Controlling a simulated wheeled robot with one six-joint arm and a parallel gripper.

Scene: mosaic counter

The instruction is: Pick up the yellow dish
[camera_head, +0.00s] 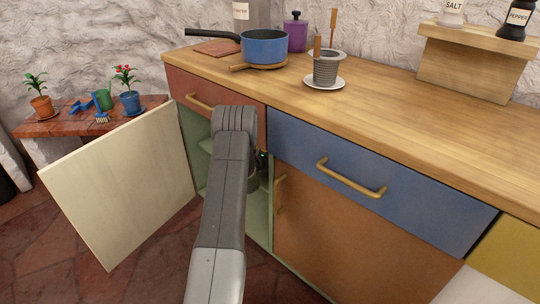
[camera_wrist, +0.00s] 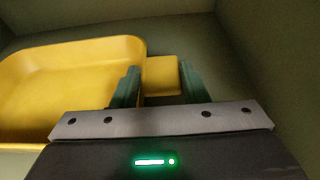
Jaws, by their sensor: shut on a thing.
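The yellow dish (camera_wrist: 70,75) shows in the wrist view at the left, a shallow tray with a raised rim and a tab-like handle (camera_wrist: 161,76) on its right side. My gripper (camera_wrist: 160,84) has its two green fingers on either side of this handle and is shut on it. The dish is inside a green-walled cabinet space. In the head view, my arm reaches into the open cabinet (camera_head: 261,225) under the counter. The dish is hidden there, and my gripper is mostly hidden behind the arm.
The pale cabinet door (camera_head: 120,185) stands wide open to the left of my arm. A blue drawer (camera_head: 375,180) and an orange door (camera_head: 345,245) are shut on the right. A blue pan (camera_head: 264,46) and a utensil holder (camera_head: 327,68) stand on the counter (camera_head: 420,105).

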